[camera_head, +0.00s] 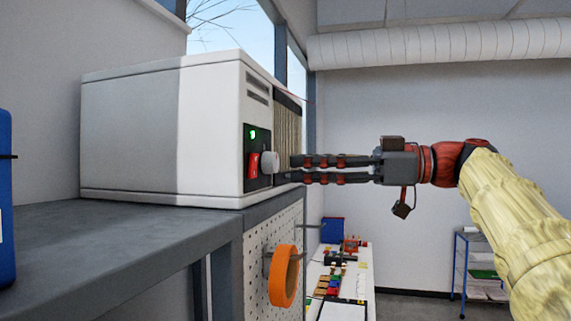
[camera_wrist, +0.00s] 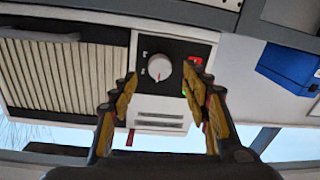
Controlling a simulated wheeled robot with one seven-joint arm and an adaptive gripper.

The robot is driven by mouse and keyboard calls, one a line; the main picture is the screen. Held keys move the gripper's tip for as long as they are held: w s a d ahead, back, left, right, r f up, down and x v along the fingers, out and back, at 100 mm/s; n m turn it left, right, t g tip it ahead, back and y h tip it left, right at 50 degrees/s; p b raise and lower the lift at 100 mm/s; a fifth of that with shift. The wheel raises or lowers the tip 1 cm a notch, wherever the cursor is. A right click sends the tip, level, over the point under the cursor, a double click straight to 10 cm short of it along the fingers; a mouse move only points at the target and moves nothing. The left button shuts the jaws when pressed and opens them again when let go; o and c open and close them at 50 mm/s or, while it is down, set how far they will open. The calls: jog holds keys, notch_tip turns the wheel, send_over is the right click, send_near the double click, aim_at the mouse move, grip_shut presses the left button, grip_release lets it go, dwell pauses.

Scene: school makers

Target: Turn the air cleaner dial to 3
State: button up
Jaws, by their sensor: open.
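The air cleaner (camera_head: 150,130) is a pale box on a dark shelf. Its round white dial (camera_head: 269,162) sits on a black panel at the front. In the wrist view, where the scene looks upside down, the dial (camera_wrist: 160,66) shows a small red mark at its lower edge. The numbers around it are too small to read. My gripper (camera_head: 290,169) is open and empty, pointing at the dial from the right, with its tips just short of it. In the wrist view its fingers (camera_wrist: 158,79) stand on either side of the dial, apart from it.
A red switch (camera_head: 253,165) and a lit green light (camera_head: 252,134) are beside the dial. An orange ring (camera_head: 284,276) hangs on the pegboard (camera_head: 257,237) below. A blue object (camera_head: 6,200) stands at the left edge. Behind is a cluttered white table (camera_head: 345,311).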

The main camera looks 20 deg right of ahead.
aim_at(277, 164)
jog(key=shift+x, duration=2.3)
jog(key=c, duration=0.3)
jog(key=c, duration=0.8)
jog(key=shift+c, duration=0.3)
